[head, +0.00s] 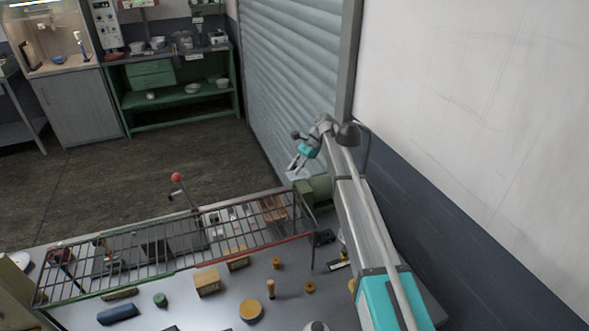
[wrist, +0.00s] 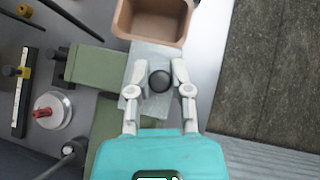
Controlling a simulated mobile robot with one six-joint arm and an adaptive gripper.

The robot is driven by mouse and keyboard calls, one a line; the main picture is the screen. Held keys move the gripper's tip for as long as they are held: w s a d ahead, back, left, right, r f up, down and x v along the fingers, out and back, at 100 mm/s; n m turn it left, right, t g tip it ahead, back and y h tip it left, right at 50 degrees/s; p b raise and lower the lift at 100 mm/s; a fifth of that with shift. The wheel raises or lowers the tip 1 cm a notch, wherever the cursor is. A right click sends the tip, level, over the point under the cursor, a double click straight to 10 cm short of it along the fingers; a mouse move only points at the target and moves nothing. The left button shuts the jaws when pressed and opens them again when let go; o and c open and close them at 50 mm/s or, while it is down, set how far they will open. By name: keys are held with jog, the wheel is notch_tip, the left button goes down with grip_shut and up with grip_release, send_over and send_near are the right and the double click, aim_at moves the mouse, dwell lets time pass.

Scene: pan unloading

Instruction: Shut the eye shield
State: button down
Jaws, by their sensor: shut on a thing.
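The eye shield (wrist: 138,72) is a pale grey, slightly see-through plate beside a green machine (wrist: 98,68) in the wrist view. A round black knob (wrist: 160,82) stands on the plate. My gripper (wrist: 158,68) has one finger on each side of this knob and is shut on it. In the head view my gripper (head: 296,166) reaches down just above and left of the green machine (head: 318,190). The shield is too small there to make out, and its tilt cannot be told.
A brown open tray (wrist: 153,22) lies just beyond the fingertips in the wrist view. A wire rack (head: 180,245) stands over the bench, with wooden blocks (head: 207,282) and small parts in front. A shutter (head: 290,75) and wall are close behind my arm.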

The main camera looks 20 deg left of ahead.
jog(key=shift+s+d, duration=0.1)
jog(key=shift+d, duration=0.05)
jog(key=c, duration=0.5)
grip_release()
jog(key=shift+c, duration=0.2)
